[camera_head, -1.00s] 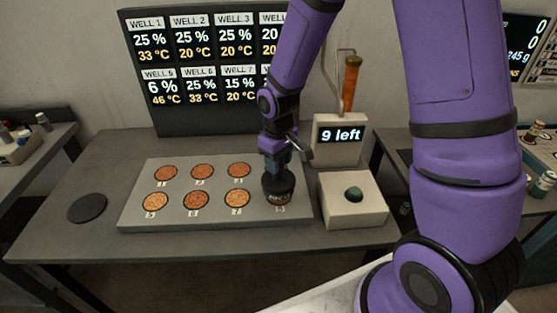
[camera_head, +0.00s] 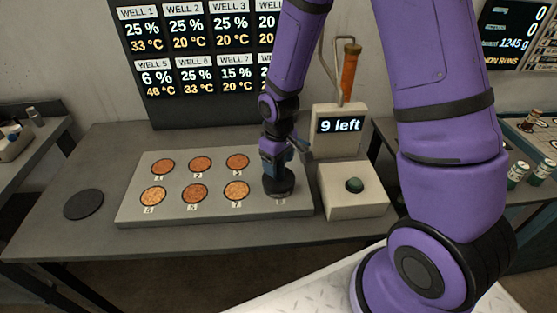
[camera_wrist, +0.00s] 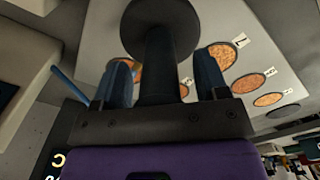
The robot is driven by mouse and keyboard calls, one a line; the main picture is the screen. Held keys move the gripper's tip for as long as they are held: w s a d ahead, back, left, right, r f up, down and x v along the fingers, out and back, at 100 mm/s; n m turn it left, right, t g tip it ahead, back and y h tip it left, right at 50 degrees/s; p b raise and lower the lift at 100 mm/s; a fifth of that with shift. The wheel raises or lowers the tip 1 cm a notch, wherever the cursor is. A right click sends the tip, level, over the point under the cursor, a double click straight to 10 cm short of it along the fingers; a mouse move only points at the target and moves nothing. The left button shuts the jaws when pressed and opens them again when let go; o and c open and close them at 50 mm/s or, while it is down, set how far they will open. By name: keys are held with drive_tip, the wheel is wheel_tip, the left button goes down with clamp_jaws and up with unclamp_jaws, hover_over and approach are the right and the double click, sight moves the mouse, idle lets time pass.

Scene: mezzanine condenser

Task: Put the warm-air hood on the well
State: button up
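The warm-air hood (camera_head: 279,187) is a black disc with a stem. It sits at the front right of the grey well block (camera_head: 226,209), over well 8, whose surface it covers. In the wrist view the hood (camera_wrist: 160,25) is seen from above with its stem toward me. My gripper (camera_head: 280,165) is right over the hood. Its two blue fingers stand on either side of the stem, with visible gaps between fingers and stem, so it looks open around it. Wells 1, 2, 3, 5, 6 and 7 show orange-brown contents. Well 4 is hidden behind my arm.
A black round pad (camera_head: 84,204) lies on the table at left. A box with a green button (camera_head: 354,186) stands close to the right of the block. Behind it is a lever unit (camera_head: 340,124) reading "9 left". The readings board (camera_head: 190,60) stands behind.

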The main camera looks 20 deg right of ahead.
wheel_tip(320, 180, up, 13)
drive_tip(key=shift+f, duration=0.1)
drive_tip(key=s+d+r+m+t, duration=0.2)
drive_tip(key=s+d+r, duration=0.1)
drive_tip(key=s+r, duration=0.7)
drive_tip(key=s+d+r+m+t, duration=0.3)
drive_tip(key=s+d+r, duration=0.1)
drive_tip(key=s+r, duration=0.6)
drive_tip(key=shift+s+r, duration=0.15)
drive_tip(key=shift+s, duration=0.4)
